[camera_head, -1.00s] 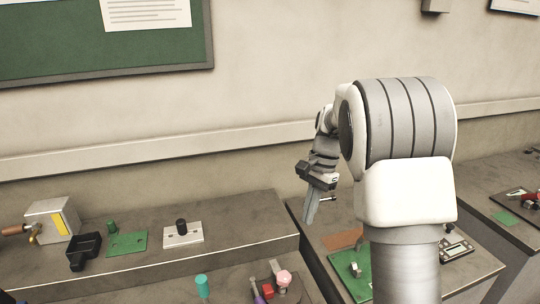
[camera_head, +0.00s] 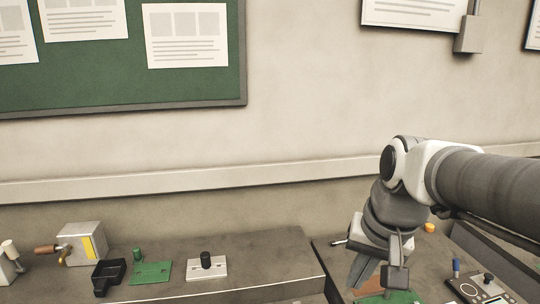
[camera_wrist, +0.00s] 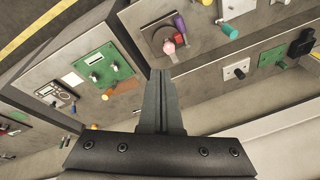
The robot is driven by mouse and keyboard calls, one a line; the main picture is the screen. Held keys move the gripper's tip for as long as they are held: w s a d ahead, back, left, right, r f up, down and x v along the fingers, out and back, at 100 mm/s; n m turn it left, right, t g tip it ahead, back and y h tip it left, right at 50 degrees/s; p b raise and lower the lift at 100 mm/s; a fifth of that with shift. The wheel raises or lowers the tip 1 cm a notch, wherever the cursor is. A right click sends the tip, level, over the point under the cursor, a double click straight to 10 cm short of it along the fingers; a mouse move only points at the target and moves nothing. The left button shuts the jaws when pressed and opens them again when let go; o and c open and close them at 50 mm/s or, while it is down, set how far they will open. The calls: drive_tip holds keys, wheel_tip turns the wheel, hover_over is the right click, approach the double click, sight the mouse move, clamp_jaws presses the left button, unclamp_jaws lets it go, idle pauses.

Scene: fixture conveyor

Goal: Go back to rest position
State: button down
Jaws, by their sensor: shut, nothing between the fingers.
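My gripper (camera_head: 376,276) hangs at the lower right of the head view, in front of the benches, with its fingers pointing down. In the wrist view my gripper (camera_wrist: 160,78) shows its fingers pressed together with nothing between them. The fingers appear above the work surfaces, apart from the objects there. Part of a green board shows just below the gripper in the head view; the whole green board (camera_wrist: 103,68) is seen in the wrist view.
On the left bench stand a grey box with a yellow stripe (camera_head: 84,243), a black holder (camera_head: 107,275), a green plate (camera_head: 151,273) and a white plate with a black knob (camera_head: 207,267). A meter (camera_head: 478,289) lies at right.

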drive_tip(key=s+f+n+t+h, duration=0.1)
drive_tip(key=s+n+t, duration=0.1)
drive_tip(key=s, duration=0.6)
drive_tip(key=shift+s+f+n+t, duration=0.2)
drive_tip(key=shift+f+n+t, duration=0.1)
drive_tip(key=shift+n, duration=0.6)
drive_tip(key=c, duration=1.5)
unclamp_jaws()
drive_tip(key=shift+c, duration=0.2)
